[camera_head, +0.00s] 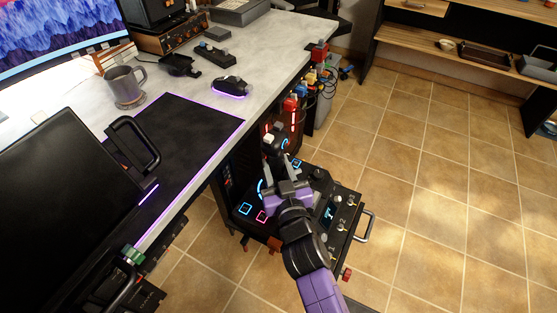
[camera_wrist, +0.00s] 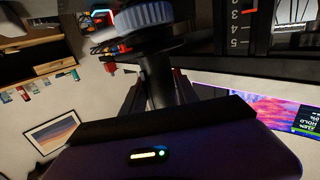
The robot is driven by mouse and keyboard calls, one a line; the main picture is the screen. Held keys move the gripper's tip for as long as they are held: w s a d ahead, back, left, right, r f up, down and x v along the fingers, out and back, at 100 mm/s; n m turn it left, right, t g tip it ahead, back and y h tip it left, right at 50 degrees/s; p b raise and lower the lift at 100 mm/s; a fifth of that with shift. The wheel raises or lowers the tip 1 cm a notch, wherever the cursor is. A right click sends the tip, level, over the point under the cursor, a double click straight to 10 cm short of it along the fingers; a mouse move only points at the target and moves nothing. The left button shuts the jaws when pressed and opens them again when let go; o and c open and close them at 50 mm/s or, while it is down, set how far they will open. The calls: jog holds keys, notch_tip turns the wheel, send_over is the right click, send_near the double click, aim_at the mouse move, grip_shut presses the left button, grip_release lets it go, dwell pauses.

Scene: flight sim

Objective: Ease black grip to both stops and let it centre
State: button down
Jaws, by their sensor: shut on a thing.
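The black grip (camera_head: 280,144) stands up from a black control box (camera_head: 346,212) beside the desk, with a light-coloured part and a blue glow near its top. My gripper (camera_head: 279,170) reaches it from the front side and is shut on it. In the wrist view the black shaft of the grip (camera_wrist: 160,82) runs between my two dark fingers, and my gripper (camera_wrist: 162,92) closes around it. A blue-grey ribbed round part (camera_wrist: 135,22) sits at the far end of the shaft. My fingers and wrist hide the grip's lower part in the head view.
The box carries lit square buttons (camera_head: 262,217), toggle switches and a metal handle (camera_head: 365,225). The desk (camera_head: 185,95) with its mouse (camera_head: 229,85) and mug (camera_head: 125,86) lies to the left. Tiled floor is free at right.

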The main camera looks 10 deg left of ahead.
jog(key=shift+s+f, duration=0.2)
jog(key=shift+f+b, duration=0.15)
jog(key=shift+b, duration=0.5)
jog(key=b, duration=0.2)
jog(key=s+b, duration=0.1)
jog(key=b, duration=0.1)
jog(key=shift+s+a+f+n+t, duration=0.1)
jog(key=shift+a+f+n+t, duration=0.05)
jog(key=shift+a+n+t, duration=0.2)
jog(key=shift+s+n+t+b, duration=0.25)
jog(key=shift+s+n+b, duration=0.15)
jog(key=shift+b, duration=1.35)
jog(key=shift+w+r+p, duration=0.15)
jog(key=shift+r+p, duration=0.15)
jog(key=shift+p, duration=0.4)
jog(key=shift+w+d+r+m+g+p, duration=0.15)
jog(key=shift+w+m+g+p, duration=0.25)
jog(key=shift+p, duration=1.2)
jog(key=shift+w+d+f+m+g+p, duration=0.1)
jog(key=shift+w+d+m+g+p, duration=0.3)
jog(key=shift+p, duration=1.2)
jog(key=shift+w+a+r+m+g+p, duration=0.15)
jog(key=shift+w+p, duration=0.4)
jog(key=shift+p, duration=1.05)
jog(key=shift+d+f, duration=0.1)
jog(key=c, duration=1)
grip_release()
jog(key=shift+c, duration=0.2)
jog(key=shift+o, duration=1.4)
